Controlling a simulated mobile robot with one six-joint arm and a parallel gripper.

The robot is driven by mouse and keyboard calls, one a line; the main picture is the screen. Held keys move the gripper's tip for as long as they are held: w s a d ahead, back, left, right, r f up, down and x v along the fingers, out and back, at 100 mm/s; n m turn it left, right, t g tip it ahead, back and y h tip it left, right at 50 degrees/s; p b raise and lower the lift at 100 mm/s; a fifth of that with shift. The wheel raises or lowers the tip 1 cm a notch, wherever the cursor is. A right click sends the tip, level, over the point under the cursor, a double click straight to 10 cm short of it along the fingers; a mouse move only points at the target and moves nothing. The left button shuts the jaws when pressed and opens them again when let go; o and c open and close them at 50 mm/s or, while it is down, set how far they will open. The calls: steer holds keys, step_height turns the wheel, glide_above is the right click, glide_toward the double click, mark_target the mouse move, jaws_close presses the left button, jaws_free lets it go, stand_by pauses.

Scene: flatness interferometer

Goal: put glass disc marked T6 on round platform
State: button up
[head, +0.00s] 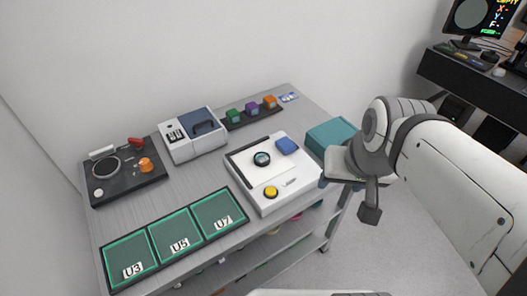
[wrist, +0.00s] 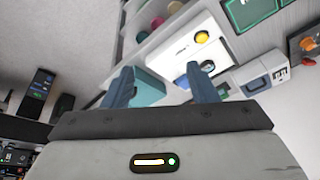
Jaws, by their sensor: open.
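No disc marked T6 can be made out in either view. A small dark round piece with a glassy top (head: 262,158) sits on the white instrument (head: 285,205), perhaps the round platform; I cannot tell whether a disc lies on it. The white instrument also shows in the wrist view (wrist: 187,45). My gripper (wrist: 160,84) is open, with nothing between its fingers. In the head view it is at the right, off the bench's right edge beside the teal box (head: 330,137), and my wrist partly hides its fingers.
A tray (head: 172,221) with green slots labelled U3, U5 and U7 lies along the bench front. A black device (head: 128,177) with a ring and orange knob, a grey-blue unit (head: 193,142) and coloured blocks (head: 252,108) stand behind. A monitor (head: 480,18) reads "EMPTY".

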steer(key=o, duration=0.5)
steer(key=w+a+f+m+y+b, duration=0.1)
steer(key=a+f+m+b, duration=0.1)
steer(key=w+a+f+m+y+b, duration=0.1)
steer(key=a+f+m+y, duration=0.1)
steer(key=f, duration=0.1)
steer(key=w+a+f+m+g+y+b, duration=0.1)
steer(key=a+f+b, duration=0.1)
steer(key=a+f, duration=0.1)
steer(key=shift+w+f+m+b, duration=0.15)
steer(key=shift+w+m+b, duration=0.15)
steer(key=shift+m+b, duration=0.1)
steer(key=shift+c, duration=0.2)
steer(key=m+t+y+b, duration=0.55)
steer(key=m+b, duration=0.55)
steer(key=m, duration=0.9)
glide_toward(262, 158)
steer(key=shift+w+a+f+t+h, duration=0.15)
steer(key=shift+a+f+t+h, duration=0.1)
steer(key=shift+a+f+t, duration=0.15)
steer(key=shift+w+a, duration=0.25)
steer(key=shift+w, duration=0.05)
steer(key=shift+x, duration=3.5)
